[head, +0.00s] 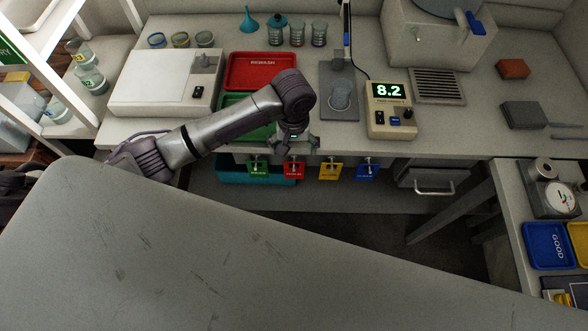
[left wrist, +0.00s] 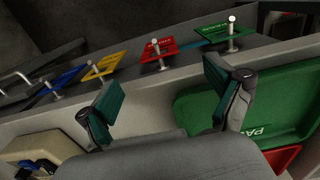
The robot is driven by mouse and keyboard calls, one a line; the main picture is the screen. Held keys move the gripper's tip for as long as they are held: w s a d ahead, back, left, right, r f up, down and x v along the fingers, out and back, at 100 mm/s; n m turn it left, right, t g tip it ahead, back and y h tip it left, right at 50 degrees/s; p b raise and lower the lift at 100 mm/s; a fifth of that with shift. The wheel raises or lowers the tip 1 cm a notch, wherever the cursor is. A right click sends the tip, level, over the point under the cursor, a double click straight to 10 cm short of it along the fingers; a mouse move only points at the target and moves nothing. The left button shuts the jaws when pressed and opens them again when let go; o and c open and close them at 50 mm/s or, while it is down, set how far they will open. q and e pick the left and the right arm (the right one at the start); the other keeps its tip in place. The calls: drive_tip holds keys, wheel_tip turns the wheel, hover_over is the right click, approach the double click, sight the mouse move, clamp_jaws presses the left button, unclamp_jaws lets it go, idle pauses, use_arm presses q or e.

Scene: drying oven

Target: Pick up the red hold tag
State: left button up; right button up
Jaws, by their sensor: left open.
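The red hold tag (head: 293,171) hangs on a metal peg on the front edge of the bench, between a green tag (head: 258,170) and a yellow tag (head: 330,171). In the left wrist view the red tag (left wrist: 160,48) lies beyond my fingertips, between them across the picture. My left gripper (head: 292,145) is open and empty, just above the red tag at the bench edge. Its two teal-padded fingers (left wrist: 165,92) stand well apart in the left wrist view. Nothing touches the red tag that I can see. My right gripper is not in view.
A blue tag (head: 367,172) hangs at the right end of the row. Behind the gripper are a green tray (head: 236,103), a red tray (head: 262,70) and a scale reading 8.2 (head: 390,108). A teal bin (head: 233,173) sits below the bench. A grey surface (head: 200,260) fills the foreground.

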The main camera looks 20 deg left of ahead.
sight(294, 162)
use_arm(q)
wheel_tip(294, 162, down, 9)
drive_tip(key=shift+w+r+p, duration=0.1)
drive_tip(key=shift+r+p, duration=0.05)
drive_tip(key=shift+p, duration=0.4)
drive_tip(key=c, duration=0.8)
